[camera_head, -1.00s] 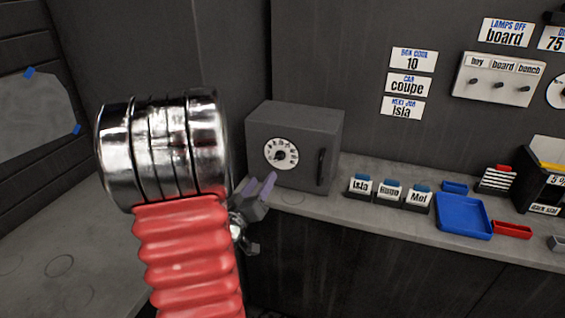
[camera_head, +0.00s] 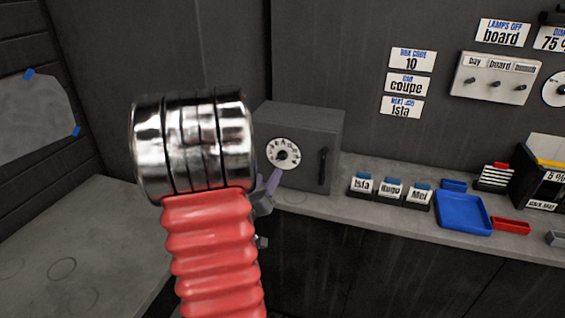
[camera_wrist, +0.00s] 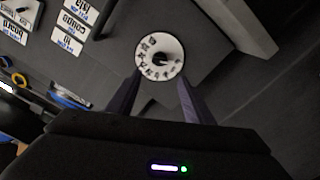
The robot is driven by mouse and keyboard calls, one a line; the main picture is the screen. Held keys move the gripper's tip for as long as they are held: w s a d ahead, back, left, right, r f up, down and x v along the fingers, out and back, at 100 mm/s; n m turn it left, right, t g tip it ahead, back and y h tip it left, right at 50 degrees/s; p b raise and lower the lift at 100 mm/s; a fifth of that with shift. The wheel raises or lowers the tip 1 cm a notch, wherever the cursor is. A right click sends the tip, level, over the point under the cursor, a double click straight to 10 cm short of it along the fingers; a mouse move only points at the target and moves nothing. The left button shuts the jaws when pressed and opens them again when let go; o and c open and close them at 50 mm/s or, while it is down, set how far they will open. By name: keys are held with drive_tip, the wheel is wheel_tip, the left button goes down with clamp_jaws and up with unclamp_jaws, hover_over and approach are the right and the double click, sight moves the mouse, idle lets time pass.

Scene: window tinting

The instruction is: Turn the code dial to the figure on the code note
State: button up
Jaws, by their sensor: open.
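The code dial (camera_head: 283,154) is a white disc with black figures and a dark knob, on the front of a grey box (camera_head: 325,122). In the wrist view the dial (camera_wrist: 148,52) is ahead of my gripper (camera_wrist: 158,78), whose two purple fingers are apart with nothing between them. The dial looks a little beyond the fingertips. In the head view my gripper (camera_head: 272,180) is just below the dial, partly hidden by my arm. The code note (camera_head: 411,60) on the wall reads "BOX CODE 10". The dial's setting is too small to read.
The box has a dark handle (camera_head: 323,165) right of the dial. Name card holders (camera_head: 391,189), a blue tray (camera_head: 463,213) and a red tray (camera_head: 510,226) stand on the counter to the right. A switch panel (camera_head: 497,78) is on the wall. The counter before the box is clear.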

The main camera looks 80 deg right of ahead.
sight(279, 158)
drive_tip(key=d, duration=0.7)
drive_tip(key=s+d, duration=0.1)
drive_tip(key=d, duration=0.2)
drive_tip(key=shift+d, duration=0.15)
drive_tip(key=c, duration=1)
drive_tip(key=shift+a, duration=0.2)
drive_tip(key=shift+c, duration=0.2)
drive_tip(key=shift+d, duration=0.15)
